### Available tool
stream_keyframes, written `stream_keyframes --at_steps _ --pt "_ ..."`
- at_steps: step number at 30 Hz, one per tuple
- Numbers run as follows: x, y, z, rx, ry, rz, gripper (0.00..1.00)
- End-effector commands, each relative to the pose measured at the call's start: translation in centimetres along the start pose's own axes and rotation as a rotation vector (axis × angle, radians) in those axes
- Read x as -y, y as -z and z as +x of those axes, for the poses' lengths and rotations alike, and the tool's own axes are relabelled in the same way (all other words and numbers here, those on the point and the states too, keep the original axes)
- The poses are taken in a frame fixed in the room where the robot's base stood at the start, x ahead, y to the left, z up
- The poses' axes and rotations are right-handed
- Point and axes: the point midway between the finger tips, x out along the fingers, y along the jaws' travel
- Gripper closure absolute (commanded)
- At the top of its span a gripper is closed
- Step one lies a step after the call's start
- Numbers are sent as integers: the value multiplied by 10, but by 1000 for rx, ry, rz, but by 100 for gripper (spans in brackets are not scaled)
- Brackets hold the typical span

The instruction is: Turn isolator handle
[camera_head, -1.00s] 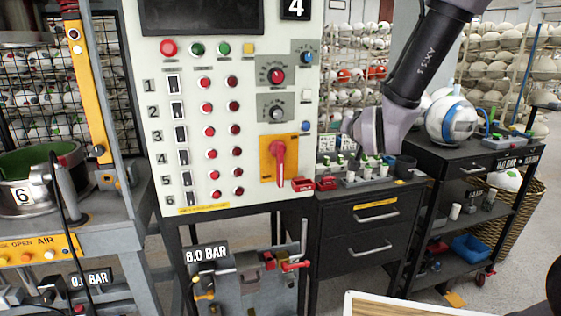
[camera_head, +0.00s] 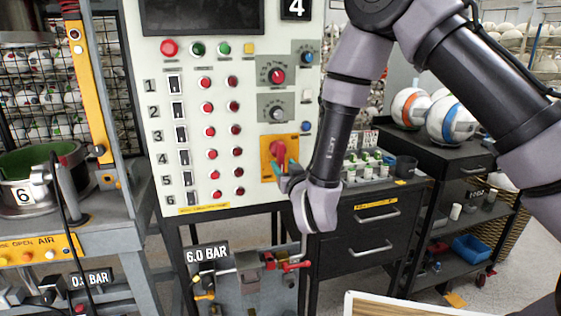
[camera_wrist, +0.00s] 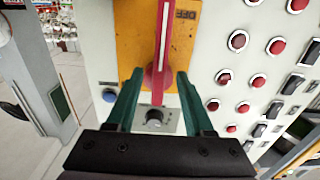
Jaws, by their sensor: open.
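The red isolator handle (camera_head: 278,151) sits on a yellow plate (camera_head: 265,160) on the front of the white control panel. It points downward, and its lower part is hidden behind my gripper in the head view. My gripper (camera_head: 284,178) is in front of the handle. In the wrist view, which shows the panel upside down, the red handle (camera_wrist: 164,35) with its pale stripe runs between the two green fingers of my gripper (camera_wrist: 160,74). The fingers are apart, one on each side, and I see gaps between them and the handle. I cannot tell the depth of the fingertips exactly.
A black knob (camera_wrist: 154,117) is close to the fingers. Rows of red buttons (camera_head: 211,132) and black switches lie left of the plate. A black drawer cabinet (camera_head: 345,235) stands right of the panel, and a valve board (camera_head: 240,285) is below it.

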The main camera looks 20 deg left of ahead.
Motion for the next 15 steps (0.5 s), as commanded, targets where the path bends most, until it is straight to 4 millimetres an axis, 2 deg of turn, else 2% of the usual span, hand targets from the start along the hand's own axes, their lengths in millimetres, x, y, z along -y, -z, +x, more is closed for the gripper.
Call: stream_keyframes --at_steps 3,6,15 --pt "-1 0 20 -1 -1 1 48" --pt "0 0 31 -1 -1 0 48" --pt "0 0 41 1 0 0 48"
